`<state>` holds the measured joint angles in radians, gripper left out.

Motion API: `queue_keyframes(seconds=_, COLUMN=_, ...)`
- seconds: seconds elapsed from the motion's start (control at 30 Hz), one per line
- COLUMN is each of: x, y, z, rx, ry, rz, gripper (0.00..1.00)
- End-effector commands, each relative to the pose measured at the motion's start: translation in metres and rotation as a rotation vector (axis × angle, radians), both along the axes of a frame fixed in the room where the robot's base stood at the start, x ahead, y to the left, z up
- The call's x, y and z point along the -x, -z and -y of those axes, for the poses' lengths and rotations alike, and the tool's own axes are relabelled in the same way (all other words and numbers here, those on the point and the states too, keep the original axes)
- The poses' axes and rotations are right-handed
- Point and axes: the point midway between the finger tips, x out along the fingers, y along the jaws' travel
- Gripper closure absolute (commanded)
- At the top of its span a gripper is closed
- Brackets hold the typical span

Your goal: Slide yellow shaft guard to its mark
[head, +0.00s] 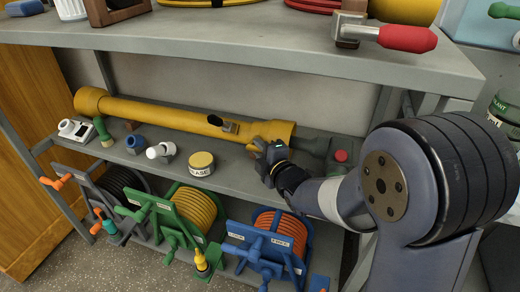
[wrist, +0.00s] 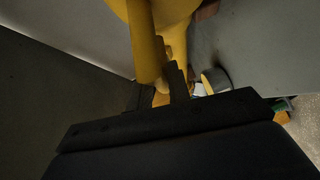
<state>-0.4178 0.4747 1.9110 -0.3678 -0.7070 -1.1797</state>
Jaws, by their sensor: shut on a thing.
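The yellow shaft guard (head: 165,112) is a long tube lying along the middle shelf. It has a wide collar at each end, and a dark latch-like piece shows on it near the right end. My gripper (head: 264,148) is at the front of the right collar, shut on a yellow part there that looks like the guard's handle. In the wrist view, the yellow guard (wrist: 172,12) fills the top middle, with a yellow bar (wrist: 142,42) coming down to my gripper (wrist: 160,88). The jaws partly hide the held part. I cannot clearly make out a mark.
A grease tin (head: 201,164), a white-and-blue fitting (head: 161,151) and a white meter (head: 74,130) stand in front of the tube. A dark shaft end (head: 312,146) and a red button (head: 341,156) are at right. The upper shelf (head: 230,45) overhangs; hose reels (head: 195,212) are below.

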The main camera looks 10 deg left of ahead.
Motion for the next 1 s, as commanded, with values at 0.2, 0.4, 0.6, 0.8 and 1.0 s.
queue_keyframes(seconds=0.2, x=0.000, y=0.001, z=-0.001, rx=0.000, ry=0.000, rz=0.000, gripper=1.00)
queue_keyframes(seconds=0.4, x=-0.002, y=0.003, z=-0.011, rx=-0.001, ry=-0.001, rz=0.003, gripper=1.00)
queue_keyframes(seconds=0.6, x=-0.002, y=0.000, z=-0.015, rx=0.000, ry=-0.002, rz=0.000, gripper=1.00)
queue_keyframes(seconds=0.8, x=-0.002, y=0.000, z=-0.016, rx=0.000, ry=-0.003, rz=0.001, gripper=0.79)
queue_keyframes(seconds=1.0, x=-0.002, y=0.000, z=-0.015, rx=0.000, ry=-0.002, rz=0.000, gripper=0.62)
